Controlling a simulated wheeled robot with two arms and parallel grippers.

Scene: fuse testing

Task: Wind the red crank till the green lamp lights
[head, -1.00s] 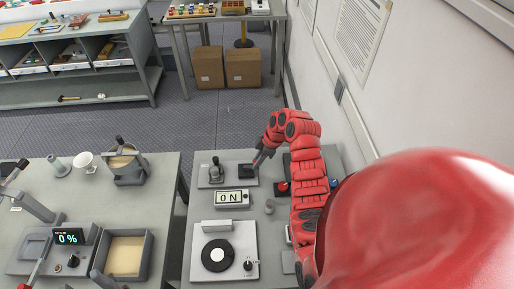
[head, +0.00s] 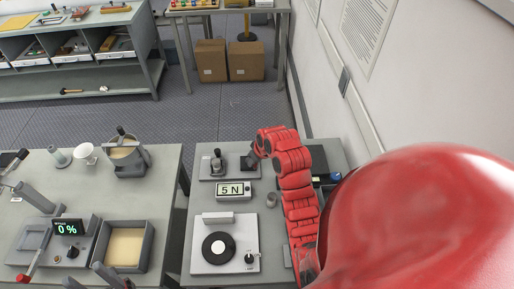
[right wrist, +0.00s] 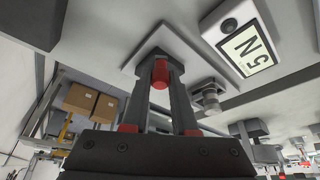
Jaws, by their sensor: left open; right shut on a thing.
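A crank-like lever (head: 36,256) with a red end stands at the lower left, beside a box (head: 92,243) with a black knob and a green readout (head: 68,229) of 0 %. My left gripper (head: 82,272) shows only its grey fingertips at the bottom edge, open, right of the crank and apart from it. I cannot make out a lit green lamp.
A force display (head: 234,190) reads 5 N. A turntable-like device (head: 240,262) stands in front of it. An open tray (head: 145,268) lies right of the knob box. A gap separates the benches.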

